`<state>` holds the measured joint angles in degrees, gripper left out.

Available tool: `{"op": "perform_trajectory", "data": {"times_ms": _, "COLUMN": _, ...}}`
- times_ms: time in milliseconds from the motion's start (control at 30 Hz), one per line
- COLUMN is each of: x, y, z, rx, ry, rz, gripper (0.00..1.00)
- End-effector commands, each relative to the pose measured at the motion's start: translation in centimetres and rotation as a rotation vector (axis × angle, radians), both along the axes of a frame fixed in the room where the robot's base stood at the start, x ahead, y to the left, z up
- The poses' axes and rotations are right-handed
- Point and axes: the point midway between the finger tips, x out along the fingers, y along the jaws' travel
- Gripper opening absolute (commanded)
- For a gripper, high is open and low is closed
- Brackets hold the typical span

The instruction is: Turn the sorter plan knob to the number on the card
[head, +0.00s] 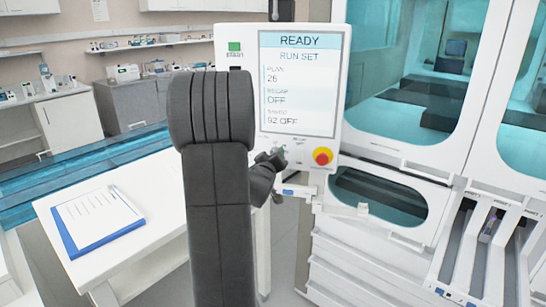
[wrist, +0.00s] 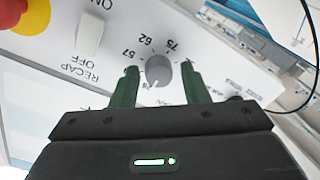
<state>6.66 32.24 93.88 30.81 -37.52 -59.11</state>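The plan knob (wrist: 158,71) is a grey round dial on the white panel in the wrist view. Numbers including 57, 62 and 75 ring it, and its white mark points down in the picture, near a number that looks like 26. My gripper (wrist: 159,67) is open, with one green finger on each side of the knob and a visible gap to both. In the head view my arm hides the knob. The screen (head: 298,85) reads READY, RUN SET, PLAN 26, RECAP OFF. No card with a readable number shows.
A red and yellow stop button (head: 322,157) sits right of my gripper in the head view. The white recap switch (wrist: 90,33) is near the knob. A blue clipboard (head: 97,220) with an unreadable sheet lies on the white table (head: 160,215).

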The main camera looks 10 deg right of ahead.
Motion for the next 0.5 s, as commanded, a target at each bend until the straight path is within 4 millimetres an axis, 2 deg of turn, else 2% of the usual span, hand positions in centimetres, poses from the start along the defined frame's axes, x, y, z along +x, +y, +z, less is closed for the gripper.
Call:
{"op": "perform_trajectory", "data": {"times_ms": 333, "x": -0.1, "y": 0.0, "z": 0.2, "rx": -0.001, "ry": -0.004, "rz": -0.001, "gripper": 0.49}}
{"op": "perform_trajectory", "data": {"times_ms": 500, "x": -1.3, "y": 0.6, "z": 0.2, "rx": 0.000, "ry": -0.005, "rz": 0.000, "gripper": 0.49}}
